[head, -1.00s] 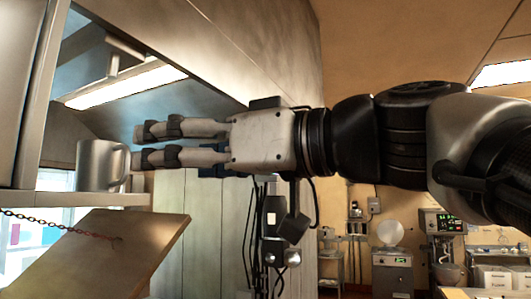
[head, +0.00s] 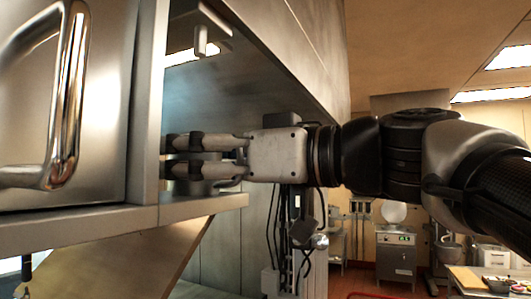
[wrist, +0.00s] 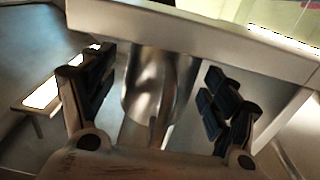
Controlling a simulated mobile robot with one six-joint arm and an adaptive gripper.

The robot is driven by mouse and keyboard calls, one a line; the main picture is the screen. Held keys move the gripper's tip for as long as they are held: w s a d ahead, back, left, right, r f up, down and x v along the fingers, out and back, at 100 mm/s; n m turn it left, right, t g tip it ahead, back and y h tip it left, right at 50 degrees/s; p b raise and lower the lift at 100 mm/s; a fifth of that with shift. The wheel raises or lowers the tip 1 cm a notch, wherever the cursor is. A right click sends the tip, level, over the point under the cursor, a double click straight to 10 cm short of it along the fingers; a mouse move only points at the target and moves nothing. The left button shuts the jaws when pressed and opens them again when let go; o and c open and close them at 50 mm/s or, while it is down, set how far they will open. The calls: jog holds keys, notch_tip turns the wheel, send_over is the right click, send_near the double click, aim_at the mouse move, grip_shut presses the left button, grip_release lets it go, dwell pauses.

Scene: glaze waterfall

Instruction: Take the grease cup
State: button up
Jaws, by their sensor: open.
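The grease cup (wrist: 160,82) is a shiny metal mug, and it shows in the wrist view between my two fingers. Its handle side faces my palm. My gripper (wrist: 157,72) is open, with one finger on each side of the cup and a gap visible to the right finger. In the head view my gripper (head: 172,157) reaches level to the left into the open cabinet. There the fingers and the cabinet's upright hide most of the cup.
The metal shelf (head: 110,222) runs just below my fingers. A steel cabinet door (head: 105,100) with a thick bar handle (head: 70,95) stands at the left, close to the fingertips. A slanted panel (head: 165,255) hangs below. A kitchen area with machines (head: 397,252) lies behind at the right.

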jog(key=shift+d, duration=0.1)
jog(key=shift+c, duration=0.5)
jog(key=c, duration=1.2)
